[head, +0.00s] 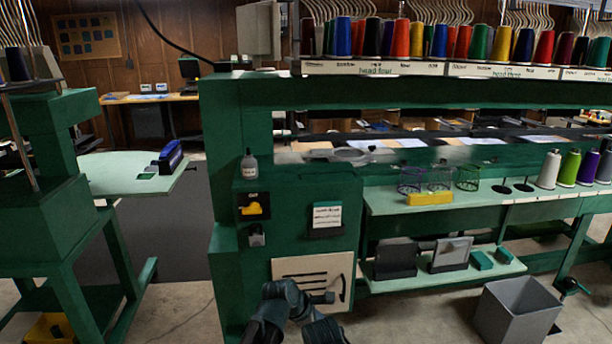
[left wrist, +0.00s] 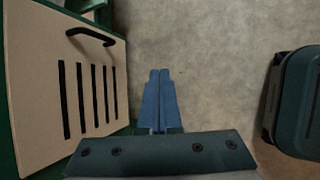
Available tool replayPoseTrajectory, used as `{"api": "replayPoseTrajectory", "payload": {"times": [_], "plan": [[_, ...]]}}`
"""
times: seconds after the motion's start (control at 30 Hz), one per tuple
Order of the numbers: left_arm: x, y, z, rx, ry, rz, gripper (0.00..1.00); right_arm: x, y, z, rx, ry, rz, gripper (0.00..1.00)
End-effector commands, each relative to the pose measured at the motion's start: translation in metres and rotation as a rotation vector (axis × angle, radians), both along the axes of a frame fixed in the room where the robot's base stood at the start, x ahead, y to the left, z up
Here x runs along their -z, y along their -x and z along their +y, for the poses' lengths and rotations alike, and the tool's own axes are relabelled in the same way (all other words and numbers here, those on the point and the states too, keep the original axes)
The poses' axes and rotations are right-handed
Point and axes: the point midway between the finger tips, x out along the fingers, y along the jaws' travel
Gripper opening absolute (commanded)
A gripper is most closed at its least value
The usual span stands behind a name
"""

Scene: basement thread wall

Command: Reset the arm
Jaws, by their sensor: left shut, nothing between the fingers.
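My left gripper (left wrist: 160,90) shows in the left wrist view with its two blue fingers together and nothing between them. It is over bare concrete floor, to the right of a beige panel (left wrist: 30,100) with black slots and a black handle, and apart from it. In the head view my dark arm rises from the bottom middle, in front of the same beige panel (head: 290,268) low on the green machine; the fingers cannot be made out there. My right gripper is in neither view.
The green machine (head: 290,205) fills the middle, with a pale shelf (head: 400,203) of thread cones to the right. A grey bin (head: 515,312) stands on the floor at lower right. A green stand with a pale table (head: 115,170) is at left.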

Motion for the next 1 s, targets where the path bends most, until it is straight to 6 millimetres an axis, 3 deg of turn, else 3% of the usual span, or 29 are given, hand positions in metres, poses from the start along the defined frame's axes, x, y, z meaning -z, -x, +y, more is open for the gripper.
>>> {"api": "replayPoseTrajectory", "payload": {"times": [0.03, 0.3, 0.5, 0.83, 0.9, 1.0], "plan": [[0.005, 0.011, 0.020, 0.094, -0.082, -0.034, 0.00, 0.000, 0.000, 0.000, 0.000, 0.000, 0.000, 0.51], [0.028, 0.060, 0.114, 0.694, -0.481, -0.150, 0.00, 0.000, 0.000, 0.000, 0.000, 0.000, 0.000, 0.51], [0.036, 0.095, 0.167, 1.097, -0.652, -0.163, 0.00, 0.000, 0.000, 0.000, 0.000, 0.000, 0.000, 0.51], [0.041, 0.142, 0.225, 1.575, -0.747, -0.143, 0.00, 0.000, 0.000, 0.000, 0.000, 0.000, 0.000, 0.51], [0.015, 0.142, 0.211, 1.596, -0.744, -0.145, 0.00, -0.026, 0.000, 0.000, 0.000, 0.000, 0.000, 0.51], [-0.004, 0.146, 0.200, 1.629, -0.743, -0.143, 0.00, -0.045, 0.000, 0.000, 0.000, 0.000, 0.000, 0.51]]}}
